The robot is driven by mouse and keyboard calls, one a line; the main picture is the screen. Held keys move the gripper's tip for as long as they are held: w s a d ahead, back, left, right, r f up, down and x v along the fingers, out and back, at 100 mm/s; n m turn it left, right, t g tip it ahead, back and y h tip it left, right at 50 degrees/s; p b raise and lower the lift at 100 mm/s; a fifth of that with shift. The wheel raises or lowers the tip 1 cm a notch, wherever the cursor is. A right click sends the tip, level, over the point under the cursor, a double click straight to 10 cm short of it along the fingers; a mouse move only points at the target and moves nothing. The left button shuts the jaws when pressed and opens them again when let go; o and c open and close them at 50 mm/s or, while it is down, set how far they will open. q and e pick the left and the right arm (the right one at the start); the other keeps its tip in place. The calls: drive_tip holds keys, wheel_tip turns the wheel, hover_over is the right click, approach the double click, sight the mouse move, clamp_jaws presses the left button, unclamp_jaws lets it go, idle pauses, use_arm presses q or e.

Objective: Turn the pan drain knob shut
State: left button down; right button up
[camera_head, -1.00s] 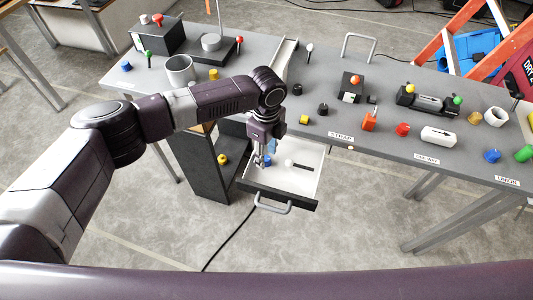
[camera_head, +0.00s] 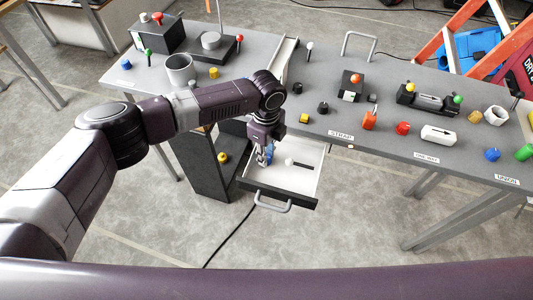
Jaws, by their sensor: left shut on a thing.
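The pan is a shallow white drawer-like tray (camera_head: 309,182) with a dark front and a grey handle (camera_head: 272,204), pulled out below the table's front edge. My left gripper (camera_head: 264,160) points down over the left part of the pan. It is shut on a small blue knob (camera_head: 270,154), mostly hidden by the fingers. The knob's turn angle cannot be made out. A small white round piece (camera_head: 288,161) with a dark bar (camera_head: 304,166) lies in the pan, right of the gripper. My right gripper is not in view.
The grey table (camera_head: 330,112) above the pan carries several knobs, a black box with an orange knob (camera_head: 355,79) and a metal cup (camera_head: 180,69). The floor in front is clear.

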use_arm(q)
drive_tip(key=shift+r, duration=0.1)
drive_tip(key=n+p, duration=0.2)
drive_tip(key=n, duration=0.1)
drive_tip(key=shift+d+r+p, duration=0.1)
drive_tip(key=shift+r+p, duration=0.05)
drive_tip(key=shift+p, duration=0.2)
drive_tip(key=n+p, duration=0.3)
drive_tip(key=n, duration=0.3)
drive_tip(key=n+p, duration=0.3)
drive_tip(key=n, duration=0.2)
drive_tip(key=shift+w+n+p, duration=0.15)
drive_tip(key=shift+n+p, duration=0.8)
drive_tip(key=shift+n, duration=1.05)
drive_tip(key=c, duration=1.9)
unclamp_jaws()
drive_tip(key=shift+o, duration=0.8)
